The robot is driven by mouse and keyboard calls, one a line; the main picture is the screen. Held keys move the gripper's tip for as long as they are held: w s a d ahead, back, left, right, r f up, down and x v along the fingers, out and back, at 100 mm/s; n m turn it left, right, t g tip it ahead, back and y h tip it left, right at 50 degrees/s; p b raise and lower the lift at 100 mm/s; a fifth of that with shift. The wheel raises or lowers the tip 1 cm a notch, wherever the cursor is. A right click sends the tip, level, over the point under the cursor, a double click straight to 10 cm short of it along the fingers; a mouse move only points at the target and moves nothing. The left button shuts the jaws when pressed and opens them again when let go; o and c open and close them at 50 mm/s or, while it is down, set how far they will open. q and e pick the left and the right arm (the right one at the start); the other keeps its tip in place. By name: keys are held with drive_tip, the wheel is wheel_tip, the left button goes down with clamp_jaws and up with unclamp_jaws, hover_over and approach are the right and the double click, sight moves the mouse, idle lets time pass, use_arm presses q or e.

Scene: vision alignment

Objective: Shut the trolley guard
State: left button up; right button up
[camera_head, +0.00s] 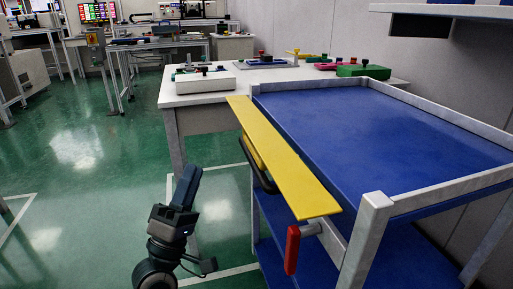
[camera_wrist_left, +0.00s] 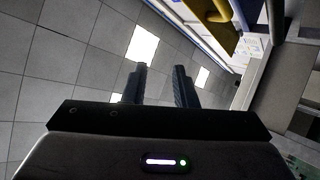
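The trolley (camera_head: 420,150) stands at the right with a blue top and grey rails. Its guard (camera_head: 285,160) is a long yellow panel along the left side, sticking outward near the height of the top. A black handle (camera_head: 262,178) shows under the panel's outer edge. A red lever (camera_head: 292,250) hangs at the near corner post. My left gripper (camera_head: 187,184) points upward, left of the guard and apart from it. In the left wrist view its two fingers (camera_wrist_left: 159,70) are apart with nothing between them; the yellow guard (camera_wrist_left: 218,32) shows at upper right. My right gripper is out of view.
A white table (camera_head: 205,99) with several fixtures stands behind the trolley. Green floor (camera_head: 80,200) left of my gripper is open. Workbenches stand farther back.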

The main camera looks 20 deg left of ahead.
sight(255, 152)
use_arm(q)
drive_tip(key=w+d+g+h+p, duration=0.1)
drive_tip(key=w+d+g+h, duration=0.1)
drive_tip(key=w+d, duration=0.1)
drive_tip(key=w+d+r+n+g+h+p, duration=0.1)
drive_tip(key=w+d+g+h, duration=0.1)
drive_tip(key=w+d+h, duration=0.1)
drive_tip(key=w+d+g+h+p, duration=0.1)
drive_tip(key=w+d+g+h, duration=0.1)
drive_tip(key=w, duration=0.3)
drive_tip(key=shift+d+r+n+g, duration=0.3)
drive_tip(key=shift+d+r, duration=0.05)
drive_tip(key=shift+d, duration=0.05)
clamp_jaws()
